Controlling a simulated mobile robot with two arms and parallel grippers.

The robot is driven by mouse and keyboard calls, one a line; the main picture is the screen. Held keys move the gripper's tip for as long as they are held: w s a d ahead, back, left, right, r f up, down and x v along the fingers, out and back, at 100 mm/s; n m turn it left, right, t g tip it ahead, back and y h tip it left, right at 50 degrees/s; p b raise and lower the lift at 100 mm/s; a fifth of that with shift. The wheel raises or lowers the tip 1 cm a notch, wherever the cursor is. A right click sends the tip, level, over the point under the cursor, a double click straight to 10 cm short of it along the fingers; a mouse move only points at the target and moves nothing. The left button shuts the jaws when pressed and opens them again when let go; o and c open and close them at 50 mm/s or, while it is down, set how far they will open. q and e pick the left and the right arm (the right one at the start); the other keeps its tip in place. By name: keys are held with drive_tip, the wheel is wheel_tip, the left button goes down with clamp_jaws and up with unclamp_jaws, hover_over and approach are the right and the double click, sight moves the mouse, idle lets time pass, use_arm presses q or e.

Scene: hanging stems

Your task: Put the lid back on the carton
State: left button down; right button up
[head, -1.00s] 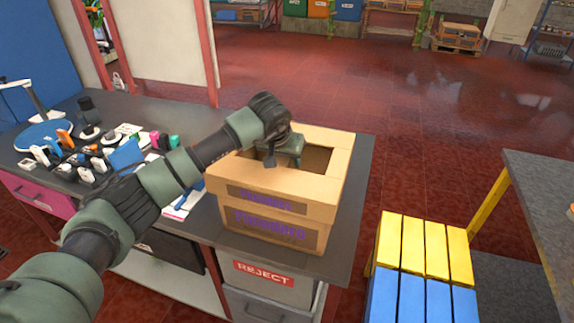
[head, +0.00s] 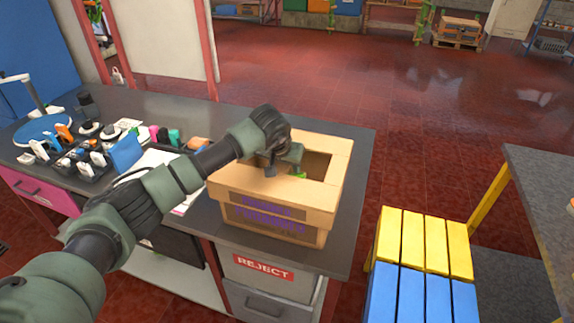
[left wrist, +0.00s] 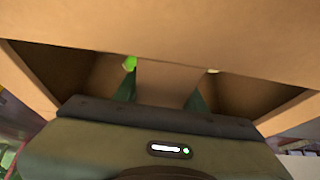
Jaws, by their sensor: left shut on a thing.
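The brown cardboard lid (head: 322,142) has a large opening in its top and a printed dark label on its front. It is over the carton (head: 312,237), with its front skirt covering the carton's upper part. Whether it is fully seated I cannot tell. My left gripper (head: 284,163) reaches down at the lid's opening and is shut on the lid. In the left wrist view its green fingers (left wrist: 166,92) stand either side of a strip of cardboard. Something bright green (head: 300,175) shows inside the opening. My right gripper is not in view.
The carton stands near the right end of a dark workbench (head: 340,225), above a REJECT drawer (head: 262,268). Small tools and a blue box (head: 126,153) crowd the bench at left. A yellow-and-blue slatted stand (head: 424,245) is at right, with red floor between.

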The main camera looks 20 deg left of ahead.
use_arm(q)
drive_tip(key=c, duration=0.8)
unclamp_jaws()
drive_tip(key=shift+r, duration=0.1)
drive_tip(key=shift+r+p, duration=0.5)
drive_tip(key=shift+p, duration=0.1)
drive_tip(key=shift+r, duration=0.35)
drive_tip(key=b+v, duration=0.3)
drive_tip(key=v, duration=0.8)
drive_tip(key=shift+s+r, duration=0.2)
drive_tip(key=shift+s, duration=0.1)
